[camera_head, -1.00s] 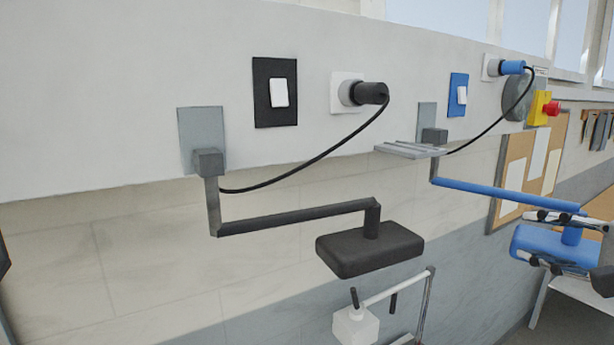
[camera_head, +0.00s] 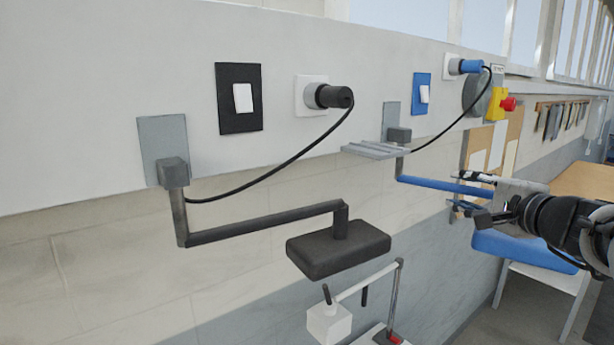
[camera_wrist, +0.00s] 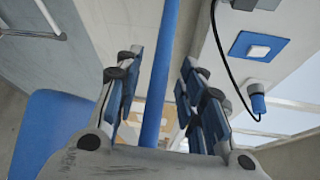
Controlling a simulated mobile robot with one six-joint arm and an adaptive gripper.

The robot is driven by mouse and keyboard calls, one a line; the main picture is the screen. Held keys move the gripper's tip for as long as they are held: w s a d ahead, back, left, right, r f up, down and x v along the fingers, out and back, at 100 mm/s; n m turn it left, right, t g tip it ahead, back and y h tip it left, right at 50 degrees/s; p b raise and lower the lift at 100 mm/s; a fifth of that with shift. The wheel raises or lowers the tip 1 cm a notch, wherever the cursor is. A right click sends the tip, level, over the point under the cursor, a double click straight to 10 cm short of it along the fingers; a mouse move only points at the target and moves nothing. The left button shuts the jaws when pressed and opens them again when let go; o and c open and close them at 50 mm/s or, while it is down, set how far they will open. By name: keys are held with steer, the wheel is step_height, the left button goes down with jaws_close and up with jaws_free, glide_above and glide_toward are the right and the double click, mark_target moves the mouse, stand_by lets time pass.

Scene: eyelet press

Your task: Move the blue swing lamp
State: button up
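The blue swing lamp has a long blue arm (camera_head: 425,184) running from a grey wall bracket to a flat blue head (camera_head: 520,251), partly hidden behind my gripper and wrist. My gripper (camera_head: 462,195) is at the outer part of the blue arm, above the head. In the wrist view, the blue arm (camera_wrist: 160,85) runs between my two fingers (camera_wrist: 158,100). The fingers stand apart with a gap visible on each side, so it looks open. The blue head (camera_wrist: 45,130) shows at the left there.
A black swing lamp (camera_head: 338,250) hangs on the left. A grey ledge (camera_head: 375,150) sticks out by the blue lamp's bracket. A blue plug (camera_head: 470,66) has a black cable. A red emergency button (camera_head: 508,104) and a wooden table (camera_head: 585,185) are at right.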

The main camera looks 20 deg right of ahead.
steer(key=shift+w+d+f, duration=0.1)
steer(key=shift+w+f, duration=0.05)
steer(key=shift+w, duration=1.2)
steer(key=shift+c, duration=0.2)
jaws_close()
